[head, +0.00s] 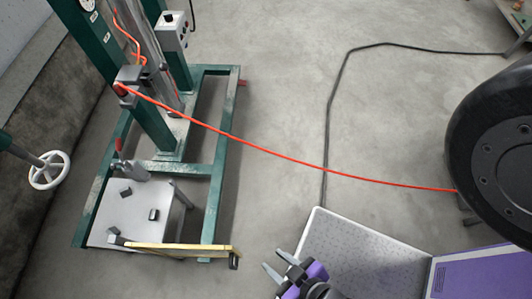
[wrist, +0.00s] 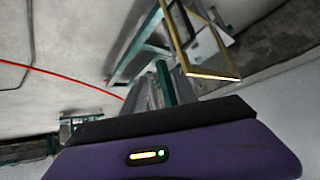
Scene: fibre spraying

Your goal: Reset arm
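My gripper (head: 273,260) shows at the bottom centre of the head view, with grey fingers on a purple wrist. Its two fingers stand apart with nothing between them. It is to the right of the green-framed machine (head: 231,140), over bare floor and apart from it. In the wrist view my purple wrist housing fills the bottom, and the fingers cannot be made out clearly.
A red hose (head: 300,162) runs from the machine across to a large black wheel (head: 465,130). A yellow-edged frame (head: 185,247) lies at the machine's low platform (head: 140,205); a yellow frame also shows in the wrist view (wrist: 216,75). A white handwheel (head: 49,170) is at left. A black cable (head: 328,110) crosses open floor.

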